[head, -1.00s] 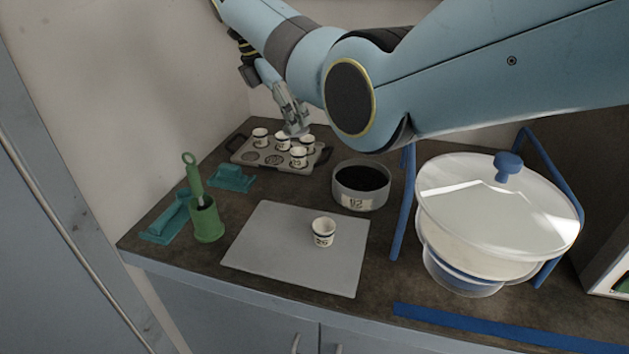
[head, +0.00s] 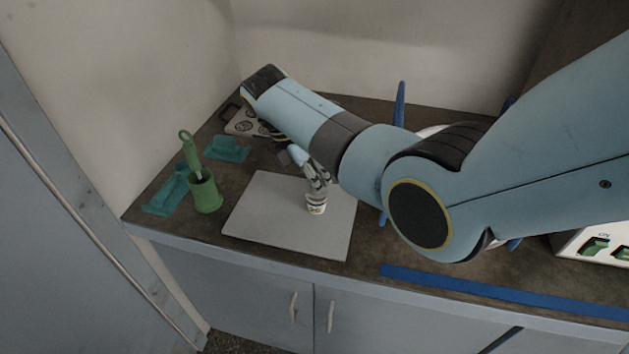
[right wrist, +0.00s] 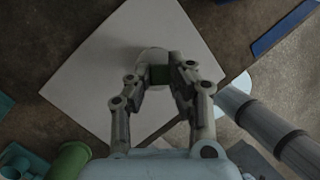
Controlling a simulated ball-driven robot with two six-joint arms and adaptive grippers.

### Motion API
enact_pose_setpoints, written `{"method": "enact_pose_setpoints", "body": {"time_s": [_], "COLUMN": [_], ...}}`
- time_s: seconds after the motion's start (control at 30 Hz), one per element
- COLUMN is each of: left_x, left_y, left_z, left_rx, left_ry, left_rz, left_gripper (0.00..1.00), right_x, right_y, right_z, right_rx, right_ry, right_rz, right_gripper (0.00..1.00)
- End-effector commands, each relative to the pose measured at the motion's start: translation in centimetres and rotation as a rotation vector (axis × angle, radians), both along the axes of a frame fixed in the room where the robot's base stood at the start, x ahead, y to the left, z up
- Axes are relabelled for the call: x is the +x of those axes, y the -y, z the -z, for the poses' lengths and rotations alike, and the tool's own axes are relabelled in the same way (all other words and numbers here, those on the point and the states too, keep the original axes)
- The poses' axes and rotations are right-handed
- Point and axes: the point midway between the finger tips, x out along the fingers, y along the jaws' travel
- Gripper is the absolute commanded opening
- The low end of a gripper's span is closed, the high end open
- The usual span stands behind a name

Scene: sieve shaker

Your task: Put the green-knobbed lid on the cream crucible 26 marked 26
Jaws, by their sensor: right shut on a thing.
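The cream crucible (head: 315,208) stands upright on the grey mat (head: 260,215); its mark is too small to read now. My right gripper (head: 317,184) is directly above it, fingers pointing down. In the right wrist view my right gripper (right wrist: 160,84) is shut on the green knob (right wrist: 160,75) of the lid. A pale round shape (right wrist: 153,56) shows beyond the fingers, and I cannot tell lid from crucible there. Whether the lid touches the crucible's rim is hidden by the fingers. My left gripper is out of view.
A green pot (head: 206,193) with a green-handled tool stands left of the mat, near teal holders (head: 228,150). The crucible tray (head: 238,124) at the back is largely hidden by my arm. A blue strip (head: 480,290) runs along the front right edge. The mat's left part is clear.

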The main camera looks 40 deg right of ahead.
Motion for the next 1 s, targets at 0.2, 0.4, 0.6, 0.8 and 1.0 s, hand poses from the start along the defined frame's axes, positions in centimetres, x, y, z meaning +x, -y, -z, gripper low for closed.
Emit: {"method": "enact_pose_setpoints", "body": {"time_s": [0.2,0.4,0.6,0.8,1.0], "left_x": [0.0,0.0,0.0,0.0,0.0], "left_y": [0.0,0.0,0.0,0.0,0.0], "left_z": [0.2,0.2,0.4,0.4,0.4], "left_rx": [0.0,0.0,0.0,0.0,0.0], "left_ry": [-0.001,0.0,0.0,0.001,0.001], "left_rz": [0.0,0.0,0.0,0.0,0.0], "left_gripper": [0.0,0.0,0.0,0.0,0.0], "right_x": [0.0,0.0,0.0,0.1,0.0], "right_y": [0.0,0.0,0.0,0.0,0.0], "right_z": [0.9,1.0,1.7,1.8,1.9], "right_rx": [0.0,0.0,0.0,0.0,0.0], "right_ry": [0.002,0.002,0.001,0.002,0.001], "right_rz": [0.002,0.002,0.001,0.0,0.001], "right_gripper": [0.0,0.0,0.0,0.32,0.41]}}
